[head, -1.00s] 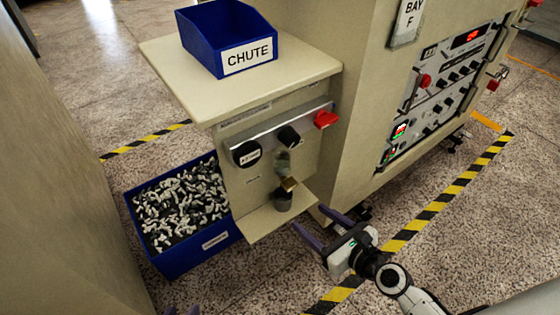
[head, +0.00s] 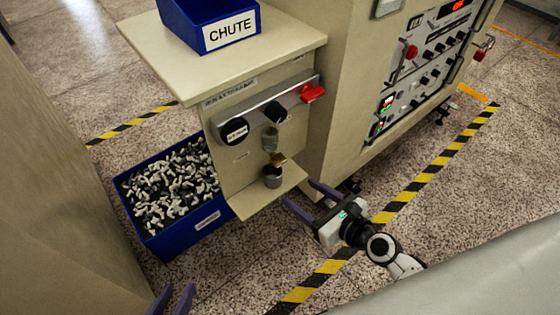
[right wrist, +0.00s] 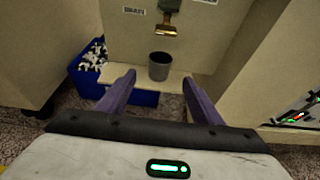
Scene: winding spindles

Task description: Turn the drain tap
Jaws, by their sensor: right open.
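The drain tap is a small brass tap (head: 278,159) under a grey fitting on the beige cabinet's front panel. It also shows at the top of the right wrist view (right wrist: 166,29). A grey cup (head: 272,178) stands below it on a small beige shelf (head: 262,203). My right gripper (head: 299,191) is open and empty, just right of the shelf's edge in the head view. In the right wrist view its purple fingers (right wrist: 158,80) spread on either side of the cup, with the tap above. My left gripper (head: 178,288) shows only its fingers at the bottom edge, apart and empty.
Above the tap, a panel carries black knobs (head: 275,112) and a red handle (head: 312,92). A cream countertop (head: 285,38) overhangs it, with a blue CHUTE bin (head: 190,35). A blue crate (head: 165,243) of small parts sits on the floor at left. An instrument cabinet (head: 350,120) stands right.

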